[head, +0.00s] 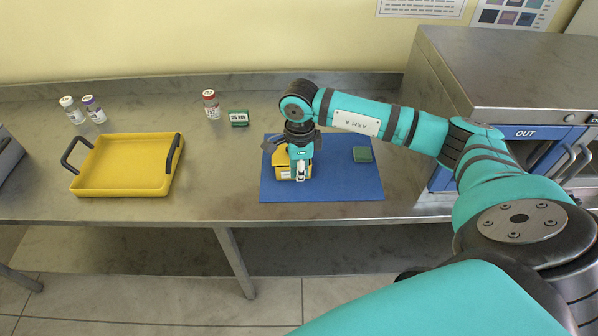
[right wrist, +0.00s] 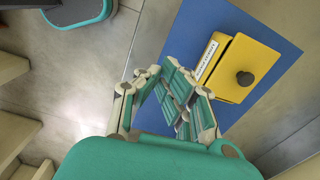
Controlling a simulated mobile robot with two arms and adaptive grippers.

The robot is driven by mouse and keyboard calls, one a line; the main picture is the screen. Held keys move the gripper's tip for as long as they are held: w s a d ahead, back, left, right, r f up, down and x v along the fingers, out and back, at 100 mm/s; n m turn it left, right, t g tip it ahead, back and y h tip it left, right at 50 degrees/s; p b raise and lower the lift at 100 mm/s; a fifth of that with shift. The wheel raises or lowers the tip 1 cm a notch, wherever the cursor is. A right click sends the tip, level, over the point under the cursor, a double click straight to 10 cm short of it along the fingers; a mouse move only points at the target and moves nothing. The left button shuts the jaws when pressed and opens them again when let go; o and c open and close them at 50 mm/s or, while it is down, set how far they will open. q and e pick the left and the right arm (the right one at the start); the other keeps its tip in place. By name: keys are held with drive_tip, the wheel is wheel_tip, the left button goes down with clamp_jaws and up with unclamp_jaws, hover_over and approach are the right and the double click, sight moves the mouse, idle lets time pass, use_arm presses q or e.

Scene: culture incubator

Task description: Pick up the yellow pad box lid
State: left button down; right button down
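The yellow pad box (head: 281,158) stands on the blue mat (head: 330,188) in the head view, partly hidden by my right gripper (head: 300,172). In the right wrist view its yellow lid (right wrist: 257,62) carries a dark round knob (right wrist: 245,78), and a white label is on the side of the box. The lid appears to sit on the box. My right gripper also shows in the right wrist view (right wrist: 183,92), its fingers beside the box in the picture and apart from the knob. It holds nothing that I can see; its finger opening is unclear. My left gripper is out of view.
A small green block (head: 362,154) lies on the mat's right part. A yellow tray (head: 125,185) with dark handles is at left. A metal cabinet (head: 510,70) bounds the right.

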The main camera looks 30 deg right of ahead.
drive_tip(key=c, duration=1.9)
unclamp_jaws()
drive_tip(key=shift+c, duration=0.2)
drive_tip(key=o, duration=1.4)
drive_tip(key=shift+c, duration=0.2)
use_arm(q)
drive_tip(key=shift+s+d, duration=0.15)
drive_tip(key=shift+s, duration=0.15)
use_arm(e)
drive_tip(key=shift+o, duration=0.8)
